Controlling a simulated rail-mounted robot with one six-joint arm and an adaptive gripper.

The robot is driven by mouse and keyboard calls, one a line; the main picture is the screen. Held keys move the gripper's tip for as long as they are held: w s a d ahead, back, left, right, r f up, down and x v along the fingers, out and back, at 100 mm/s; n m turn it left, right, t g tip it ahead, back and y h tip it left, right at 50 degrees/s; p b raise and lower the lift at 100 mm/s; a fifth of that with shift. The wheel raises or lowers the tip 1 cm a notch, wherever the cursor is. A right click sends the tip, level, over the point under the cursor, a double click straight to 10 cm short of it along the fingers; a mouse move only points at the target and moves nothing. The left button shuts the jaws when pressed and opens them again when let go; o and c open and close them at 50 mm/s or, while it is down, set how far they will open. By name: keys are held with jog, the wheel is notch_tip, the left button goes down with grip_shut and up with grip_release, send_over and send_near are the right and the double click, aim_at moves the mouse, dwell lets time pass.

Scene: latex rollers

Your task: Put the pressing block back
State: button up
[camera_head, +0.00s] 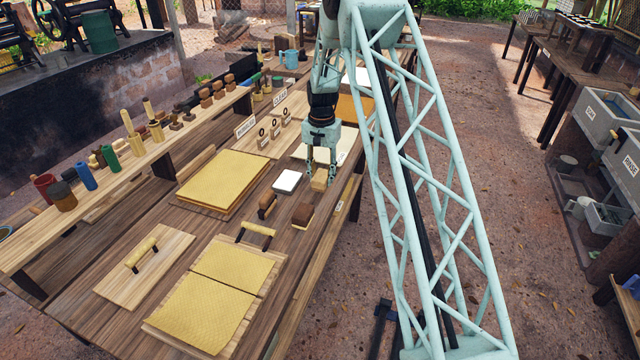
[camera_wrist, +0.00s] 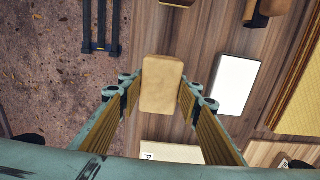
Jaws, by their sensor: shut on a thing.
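The pale wooden pressing block (camera_head: 319,182) is between the fingers of my gripper (camera_head: 320,170), near the right edge of the long table. In the wrist view the block (camera_wrist: 161,84) sits between both fingertips, which close on its two long sides. I cannot tell for sure whether its underside touches the table.
A white block (camera_head: 287,181) lies just left of my gripper, and a brown block (camera_head: 302,214) lies in front of it. A cream sheet (camera_head: 325,146) is behind. Yellow textured sheets (camera_head: 222,181) on boards cover much of the table (camera_head: 285,250).

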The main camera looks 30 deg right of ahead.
aim_at(320, 174)
jog(key=shift+w+a+f, duration=0.1)
jog(key=shift+w+f, duration=0.05)
jog(key=shift+w, duration=0.3)
jog(key=shift+f, duration=1.6)
jog(key=shift+f, duration=0.15)
jog(key=o, duration=0.8)
notch_tip(320, 174, up, 12)
jog(key=shift+r, duration=0.1)
